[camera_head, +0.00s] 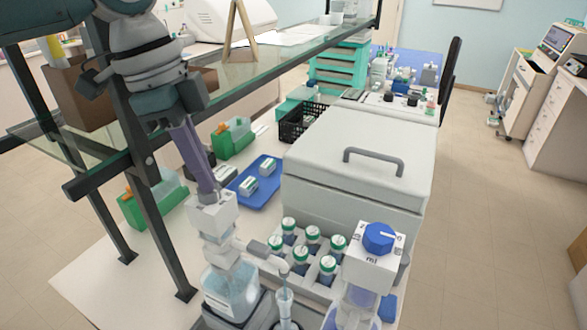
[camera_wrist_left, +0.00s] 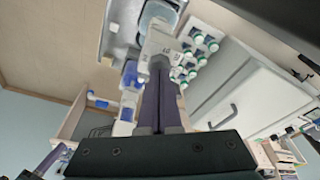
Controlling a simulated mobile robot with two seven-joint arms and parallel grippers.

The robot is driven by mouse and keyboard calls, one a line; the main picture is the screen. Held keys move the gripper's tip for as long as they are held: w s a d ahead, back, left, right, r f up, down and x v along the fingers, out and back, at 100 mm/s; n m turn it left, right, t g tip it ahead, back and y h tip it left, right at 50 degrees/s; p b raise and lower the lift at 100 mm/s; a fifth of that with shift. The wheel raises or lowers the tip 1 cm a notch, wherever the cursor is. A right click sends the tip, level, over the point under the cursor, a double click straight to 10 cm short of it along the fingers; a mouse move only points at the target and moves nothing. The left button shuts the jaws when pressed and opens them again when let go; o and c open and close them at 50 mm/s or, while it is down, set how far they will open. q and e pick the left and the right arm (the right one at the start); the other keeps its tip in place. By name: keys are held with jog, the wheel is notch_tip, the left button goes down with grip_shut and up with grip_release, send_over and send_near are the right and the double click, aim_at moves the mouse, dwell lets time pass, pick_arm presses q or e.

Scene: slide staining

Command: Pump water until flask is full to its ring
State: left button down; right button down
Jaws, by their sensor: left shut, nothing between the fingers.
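My left gripper (camera_head: 207,192) has long purple fingers that are shut and empty. It points down, with its fingertips at the top of a white pump head (camera_head: 213,215); I cannot tell whether they press on it. The pump sits on a clear bottle (camera_head: 232,290) of pale blue liquid. Its nozzle (camera_head: 262,248) points right, over a narrow-necked flask (camera_head: 285,302). The flask's lower body is cut off by the frame edge, so its water level and ring cannot be made out. In the left wrist view, the shut fingers (camera_wrist_left: 160,70) meet the white pump head (camera_wrist_left: 158,42).
A blue-knobbed dispenser (camera_head: 378,240) stands at front right. A rack of several green-capped bottles (camera_head: 312,233) sits behind the flask, before a large lidded grey box (camera_head: 360,155). A glass shelf (camera_head: 270,65) and its dark posts are close to my left arm. A blue tray (camera_head: 243,182) lies behind.

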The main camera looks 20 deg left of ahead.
pick_arm(q)
jog(key=shift+f+b, duration=0.35)
jog(key=shift+f, duration=0.55)
dwell(0.6)
jog(key=shift+p, duration=0.35)
notch_tip(320, 180, up, 6)
jog(key=p, duration=0.6)
jog(key=shift+f, duration=0.15)
dwell(0.5)
